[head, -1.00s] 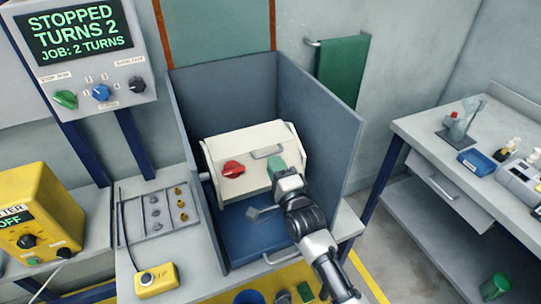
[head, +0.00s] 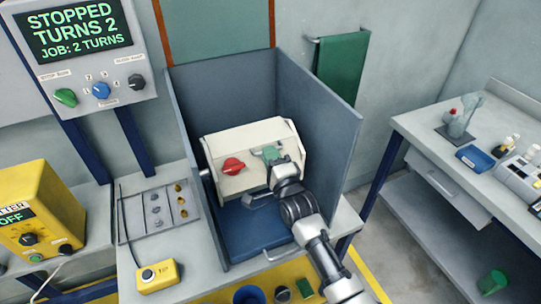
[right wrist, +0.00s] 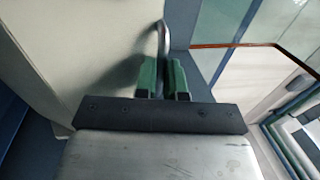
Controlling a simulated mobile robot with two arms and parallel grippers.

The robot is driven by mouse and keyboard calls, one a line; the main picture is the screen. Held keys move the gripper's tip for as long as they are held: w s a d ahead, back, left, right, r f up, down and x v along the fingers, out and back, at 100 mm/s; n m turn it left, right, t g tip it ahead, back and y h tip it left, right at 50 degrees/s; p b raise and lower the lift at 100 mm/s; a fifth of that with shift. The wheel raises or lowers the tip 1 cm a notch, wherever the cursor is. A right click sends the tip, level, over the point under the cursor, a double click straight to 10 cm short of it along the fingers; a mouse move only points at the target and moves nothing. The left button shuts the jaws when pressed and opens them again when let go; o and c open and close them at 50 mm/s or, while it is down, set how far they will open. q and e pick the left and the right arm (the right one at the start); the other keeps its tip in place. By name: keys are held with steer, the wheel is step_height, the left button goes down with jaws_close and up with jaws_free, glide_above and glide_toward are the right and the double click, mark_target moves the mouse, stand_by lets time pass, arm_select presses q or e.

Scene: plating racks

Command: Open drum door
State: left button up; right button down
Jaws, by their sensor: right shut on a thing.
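The cream drum (head: 222,143) sits inside a grey-blue open-fronted enclosure, its door appearing closed. A red knob (head: 233,166) is on the door's left part. My right gripper (head: 270,154) reaches in from the lower right, its green fingers at the metal door handle and shut on it. In the right wrist view the green fingertips (right wrist: 164,76) are close together around the curved metal handle (right wrist: 163,42), beside the cream door face (right wrist: 85,50). The gripper hides most of the handle in the head view. My left gripper is not in view.
Enclosure walls (head: 322,130) stand close on both sides of the drum. A blue tray (head: 245,235) lies below it. A control panel (head: 88,50) reads STOPPED, TURNS 2. A parts rack (head: 140,222) and yellow pendant box (head: 157,275) sit to the left; a side bench (head: 425,140) is at right.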

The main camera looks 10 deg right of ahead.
steer(key=shift+r, duration=0.1)
steer(key=shift+r+p, duration=0.55)
steer(key=shift+r, duration=0.3)
steer(key=r+p, duration=0.1)
steer(key=r, duration=0.1)
steer(key=w+r+p, duration=0.1)
steer(key=r, duration=0.1)
steer(key=shift+w+a+r, duration=0.1)
steer(key=shift+a+r, duration=0.05)
steer(key=shift+w+a+r+p, duration=0.1)
steer(key=shift+w+r+p, duration=0.1)
steer(key=shift+w+r, duration=0.3)
steer(key=shift+w+a+r+p, duration=0.15)
steer(key=shift+w+r, duration=0.1)
steer(key=shift+r, duration=0.45)
steer(key=c, duration=1.5)
jaws_free()
steer(key=shift+s+d, duration=0.1)
steer(key=shift+s, duration=0.05)
steer(key=shift+f, duration=0.1)
